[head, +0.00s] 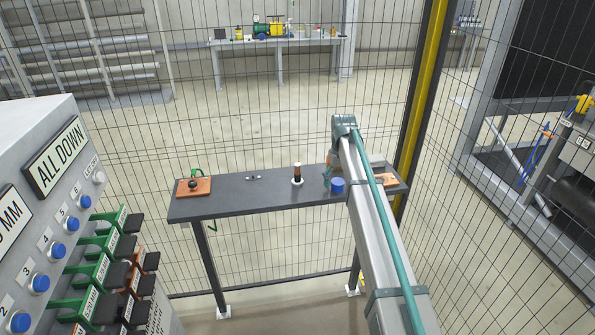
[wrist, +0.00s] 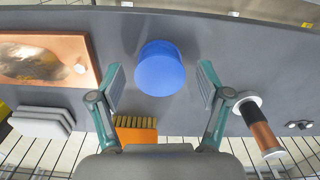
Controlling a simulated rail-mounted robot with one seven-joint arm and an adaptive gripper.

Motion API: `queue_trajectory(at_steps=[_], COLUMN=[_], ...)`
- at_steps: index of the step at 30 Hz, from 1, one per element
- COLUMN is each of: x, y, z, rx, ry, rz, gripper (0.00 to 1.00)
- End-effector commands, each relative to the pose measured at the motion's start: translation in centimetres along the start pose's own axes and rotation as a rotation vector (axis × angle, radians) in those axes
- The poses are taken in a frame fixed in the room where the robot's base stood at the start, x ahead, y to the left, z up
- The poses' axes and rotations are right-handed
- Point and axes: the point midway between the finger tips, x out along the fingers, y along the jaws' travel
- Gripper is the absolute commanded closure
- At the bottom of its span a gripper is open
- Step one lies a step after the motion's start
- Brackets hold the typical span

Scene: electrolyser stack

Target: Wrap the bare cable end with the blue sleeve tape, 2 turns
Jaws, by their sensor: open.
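The blue tape roll (head: 337,185) stands on the dark bench, left of my arm's end. In the wrist view the roll (wrist: 160,70) shows as a plain blue cylinder. My gripper (wrist: 161,80) is open, with one finger on each side of the roll and a gap on both sides. I cannot tell how far above the bench the fingertips are. An upright post (head: 297,176) with dark and copper-brown bands on a white base stands left of the roll. It also shows in the wrist view (wrist: 264,136). It may be the cable end; I cannot tell.
An orange board with a copper-coloured plate (wrist: 40,62) lies beside the roll, near an orange brush (wrist: 136,134) and stacked grey pads (wrist: 40,122). A board with a black knob (head: 193,186) sits at the bench's left end. Small metal parts (head: 254,177) lie mid-bench. Mesh fence stands behind.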

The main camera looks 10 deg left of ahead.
Motion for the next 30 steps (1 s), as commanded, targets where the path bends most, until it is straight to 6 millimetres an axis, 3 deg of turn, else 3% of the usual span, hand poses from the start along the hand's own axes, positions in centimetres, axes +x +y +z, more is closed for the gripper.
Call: queue_trajectory(at_steps=[1, 10, 17, 30], x=[0.0, 0.0, -0.4, -3.2], y=[0.0, 0.0, 0.0, 0.0], z=[0.0, 0.0, 0.0, 0.0], rx=[0.000, 0.000, 0.000, 0.000], ry=[0.000, 0.000, 0.000, 0.000], rz=[0.000, 0.000, 0.000, 0.000], gripper=[0.26, 0.74, 0.75, 0.75])
